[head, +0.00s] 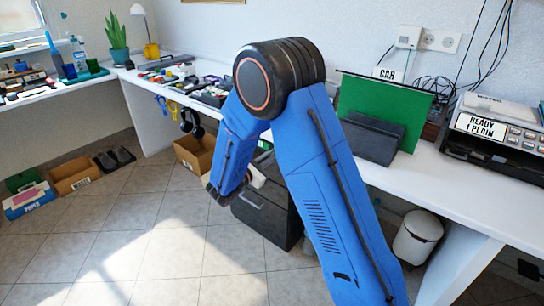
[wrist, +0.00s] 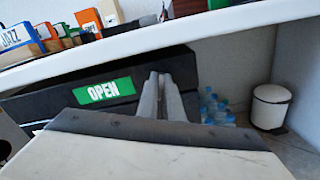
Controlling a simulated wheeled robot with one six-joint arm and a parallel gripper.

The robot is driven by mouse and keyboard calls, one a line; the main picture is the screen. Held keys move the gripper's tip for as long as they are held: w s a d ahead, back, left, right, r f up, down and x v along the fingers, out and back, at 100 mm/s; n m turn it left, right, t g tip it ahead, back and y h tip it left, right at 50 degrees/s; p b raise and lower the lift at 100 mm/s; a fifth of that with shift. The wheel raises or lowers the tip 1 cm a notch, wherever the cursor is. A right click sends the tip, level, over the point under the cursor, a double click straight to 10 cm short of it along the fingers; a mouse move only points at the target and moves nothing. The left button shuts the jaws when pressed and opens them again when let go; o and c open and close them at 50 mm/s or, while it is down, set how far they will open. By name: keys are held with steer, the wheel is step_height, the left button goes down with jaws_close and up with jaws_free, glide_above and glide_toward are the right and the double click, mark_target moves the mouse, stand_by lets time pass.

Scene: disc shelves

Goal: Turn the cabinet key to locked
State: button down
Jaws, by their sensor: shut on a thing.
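The dark cabinet (head: 268,215) stands under the white desk in the head view, partly hidden by my arm. In the wrist view the cabinet (wrist: 55,104) fills the middle left, with a green label reading OPEN (wrist: 102,90) on its front. My gripper (wrist: 161,76) reaches the cabinet's upper front, just right of the label. Its two grey fingers are close together, shut on the key. The key itself is hidden between the fingertips, so its angle cannot be seen.
The white desk edge (wrist: 215,24) runs just above my gripper. Blue-capped bottles (wrist: 215,108) and a white bin (wrist: 270,107) stand to the right of the cabinet. A cardboard box (head: 194,153) sits left of it, with open tiled floor in front.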

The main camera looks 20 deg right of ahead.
steer(key=m, duration=0.7)
steer(key=shift+s+f, duration=0.1)
steer(key=m, duration=0.6)
steer(key=shift+f, duration=0.1)
steer(key=shift+m, duration=0.4)
steer(key=c, duration=1.9)
jaws_free()
steer(key=v, duration=1.7)
steer(key=shift+s+a, duration=0.1)
steer(key=shift+s, duration=0.05)
